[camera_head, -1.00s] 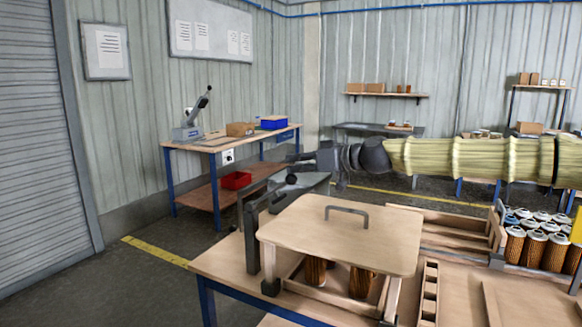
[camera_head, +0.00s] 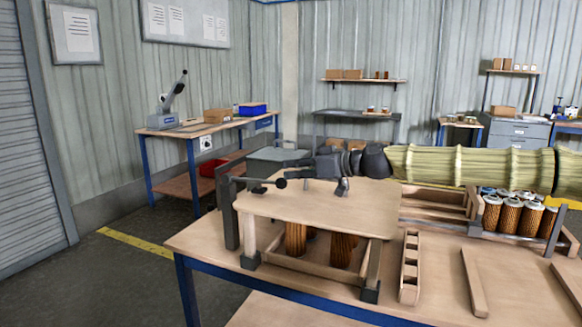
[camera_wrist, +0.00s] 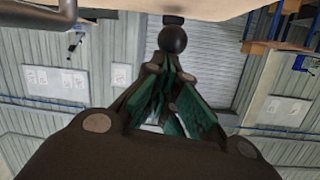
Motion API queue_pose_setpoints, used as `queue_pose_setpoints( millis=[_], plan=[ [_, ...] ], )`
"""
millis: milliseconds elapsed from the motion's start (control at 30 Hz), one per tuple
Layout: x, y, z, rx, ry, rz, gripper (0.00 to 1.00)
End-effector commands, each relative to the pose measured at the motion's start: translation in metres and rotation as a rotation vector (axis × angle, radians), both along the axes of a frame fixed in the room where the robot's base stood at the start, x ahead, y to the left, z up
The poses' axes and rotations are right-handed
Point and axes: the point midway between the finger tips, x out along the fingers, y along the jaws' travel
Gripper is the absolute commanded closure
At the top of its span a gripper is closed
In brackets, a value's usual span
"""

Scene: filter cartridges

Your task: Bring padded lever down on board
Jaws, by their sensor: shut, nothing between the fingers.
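The pale wooden board (camera_head: 300,209) lies flat on a wooden frame above orange pleated cartridges. The dark lever (camera_head: 240,180) runs nearly level from its post over the board's left far part. Its pad (camera_head: 258,190) appears at the board's top; whether it touches is unclear. The lever's black ball knob (camera_head: 281,184) points right and also shows in the wrist view (camera_wrist: 173,40), just beyond my fingertips. My gripper (camera_head: 290,163) is shut and empty, close above and behind the knob. In the wrist view, the board's underside or edge (camera_wrist: 205,8) is at the top.
Cartridges (camera_head: 510,215) stand in a crate at the right. A narrow slotted wooden rack (camera_head: 411,265) stands right of the frame. A grey post (camera_head: 229,215) rises at the board's left. A bench (camera_head: 190,130) with a blue box (camera_head: 252,109) is behind left.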

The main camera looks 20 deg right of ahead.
Motion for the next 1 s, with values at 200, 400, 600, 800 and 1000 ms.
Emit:
queue_pose_setpoints(
  millis=[200, 400, 600, 800, 1000],
  plan=[
    [0.000, 0.000, -0.003, 0.000, 0.000, 0.000, 1.00],
    [0.000, 0.000, -0.003, 0.000, 0.000, 0.000, 1.00],
    [0.000, -0.001, -0.001, -0.001, -0.001, 0.000, 1.00],
    [0.001, -0.003, 0.022, -0.001, -0.003, 0.002, 1.00],
    [-0.006, -0.016, 0.029, 0.002, 0.001, 0.005, 1.00]
  ],
)
